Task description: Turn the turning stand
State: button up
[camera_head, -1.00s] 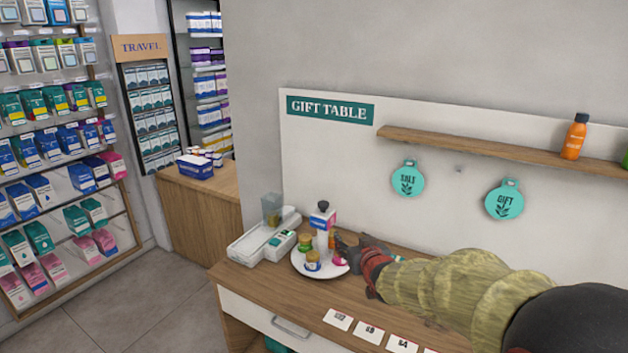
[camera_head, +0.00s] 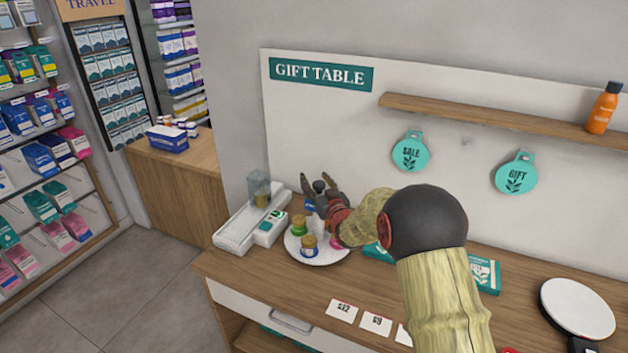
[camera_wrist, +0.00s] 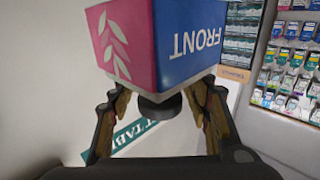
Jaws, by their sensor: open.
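The turning stand (camera_head: 330,258) is a round white plate on the wooden counter in the head view, with several small bottles and jars on it. The wrist view also shows my gripper (camera_wrist: 163,95), with no clear grip on the item.
Price cards (camera_head: 342,310) lie in front. A round white plate (camera_head: 578,305) is at the right. The wall board and shelf (camera_head: 480,117) are behind.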

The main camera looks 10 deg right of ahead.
jog(key=shift+w+a, duration=0.1)
jog(key=shift+w, duration=0.5)
jog(key=c, duration=0.3)
grip_shut()
dwell(0.5)
